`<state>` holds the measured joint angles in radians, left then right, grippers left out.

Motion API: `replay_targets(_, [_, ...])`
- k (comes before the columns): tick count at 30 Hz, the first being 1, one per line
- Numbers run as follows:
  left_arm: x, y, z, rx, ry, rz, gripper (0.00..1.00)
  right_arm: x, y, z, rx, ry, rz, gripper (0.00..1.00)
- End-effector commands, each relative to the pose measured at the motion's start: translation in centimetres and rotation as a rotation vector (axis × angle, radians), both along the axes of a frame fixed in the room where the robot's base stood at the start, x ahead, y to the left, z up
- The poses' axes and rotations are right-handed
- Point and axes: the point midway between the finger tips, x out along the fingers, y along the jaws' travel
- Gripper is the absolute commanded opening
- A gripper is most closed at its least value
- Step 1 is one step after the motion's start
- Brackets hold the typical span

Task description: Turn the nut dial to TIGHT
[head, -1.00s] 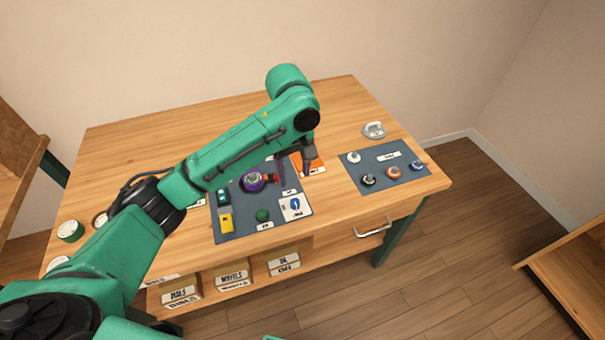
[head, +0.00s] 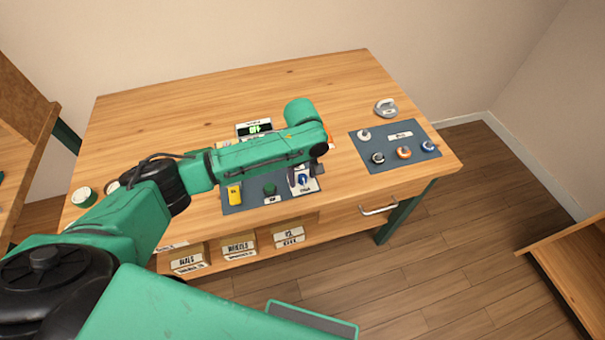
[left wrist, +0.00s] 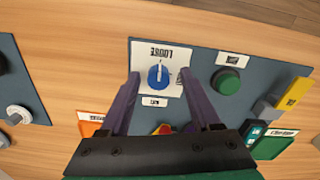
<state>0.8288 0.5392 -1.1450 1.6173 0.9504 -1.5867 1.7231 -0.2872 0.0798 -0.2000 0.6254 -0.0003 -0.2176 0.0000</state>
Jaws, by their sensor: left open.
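The blue nut dial (left wrist: 158,75) sits on a white plate (left wrist: 174,86) on the dark panel. A white bar crosses its face, running nearly up and down in the left wrist view. The word LOOSE is upside down at the plate's upper edge; a smaller label (left wrist: 154,101) below is unreadable. In the head view the dial (head: 303,180) shows beside my left gripper (head: 313,178). In the left wrist view my left gripper (left wrist: 160,79) is open, its two fingers on either side of the dial. I see no contact with it. My right gripper is out of view.
Next to the dial are a green button (left wrist: 228,82) and a yellow switch (left wrist: 290,97). An orange card (left wrist: 91,123) lies near the left finger. A second panel with several knobs (head: 404,152) is at the right. The table's back left is clear.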

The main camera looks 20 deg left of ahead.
Motion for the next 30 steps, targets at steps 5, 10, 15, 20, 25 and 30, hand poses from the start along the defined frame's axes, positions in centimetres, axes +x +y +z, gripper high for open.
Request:
replay_targets(5, [0.0, 0.0, 0.0, -0.001, 0.001, 0.000, 0.33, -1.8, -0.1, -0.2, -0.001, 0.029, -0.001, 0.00])
replay_targets(10, [0.0, 0.0, 0.0, -0.001, 0.001, 0.000, 0.00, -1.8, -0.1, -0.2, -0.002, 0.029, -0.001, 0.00])
replay_targets(15, [0.0, 0.0, 0.1, -0.001, 0.001, -0.007, 0.00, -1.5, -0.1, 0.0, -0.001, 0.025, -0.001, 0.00])
replay_targets(20, [0.0, 0.0, 0.3, -0.001, 0.002, -0.042, 0.00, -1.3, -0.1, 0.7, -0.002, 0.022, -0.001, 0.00])
replay_targets(25, [-0.1, 0.0, 0.5, 0.000, 0.004, -0.125, 0.00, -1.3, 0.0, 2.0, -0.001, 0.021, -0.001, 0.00])
replay_targets(30, [-0.1, -0.1, 0.6, -0.001, 0.005, -0.255, 0.00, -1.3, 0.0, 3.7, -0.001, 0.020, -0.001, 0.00])
